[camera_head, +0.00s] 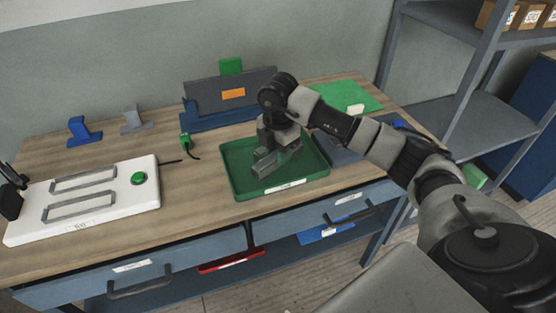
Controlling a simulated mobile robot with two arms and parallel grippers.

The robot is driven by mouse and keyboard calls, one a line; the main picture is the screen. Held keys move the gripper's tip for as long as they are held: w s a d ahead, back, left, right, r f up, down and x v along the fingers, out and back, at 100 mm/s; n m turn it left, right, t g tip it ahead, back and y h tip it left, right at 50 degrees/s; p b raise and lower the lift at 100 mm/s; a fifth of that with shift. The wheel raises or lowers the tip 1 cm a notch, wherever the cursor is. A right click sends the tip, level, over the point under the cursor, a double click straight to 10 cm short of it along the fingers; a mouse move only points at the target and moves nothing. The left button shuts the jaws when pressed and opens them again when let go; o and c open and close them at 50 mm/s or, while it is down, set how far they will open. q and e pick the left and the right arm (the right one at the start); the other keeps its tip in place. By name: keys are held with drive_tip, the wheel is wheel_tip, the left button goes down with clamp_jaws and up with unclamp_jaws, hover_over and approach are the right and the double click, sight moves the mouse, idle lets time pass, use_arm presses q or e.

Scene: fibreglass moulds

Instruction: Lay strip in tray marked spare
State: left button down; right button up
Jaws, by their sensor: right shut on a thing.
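My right gripper (272,158) reaches in from the right and points down into the green tray (236,186) near the middle of the bench. It is shut on a grey piece, which I take to be the strip; the piece is low in the tray and hard to tell apart from the fingers. I cannot tell whether it touches the tray floor. The tray has a white label on its front rim, too small to read. A black part at the far left edge looks like my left gripper (11,190), cut off by the frame, its jaws unclear.
A white box (110,208) with two grey handles and a green button stands left. Behind are a blue holder (205,113) with a dark panel, blue and grey blocks, and a green connector. A green mat (350,97) and a grey-blue tray (335,148) lie right of the green tray.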

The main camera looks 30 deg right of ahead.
wheel_tip(320, 180, down, 3)
drive_tip(key=shift+f+p, duration=0.15)
drive_tip(key=shift+p, duration=0.3)
drive_tip(key=shift+d+f, duration=0.1)
drive_tip(key=shift+f, duration=0.3)
drive_tip(key=shift+w, duration=0.1)
drive_tip(key=shift+f, duration=0.2)
drive_tip(key=o, duration=1)
drive_tip(key=shift+c, duration=0.2)
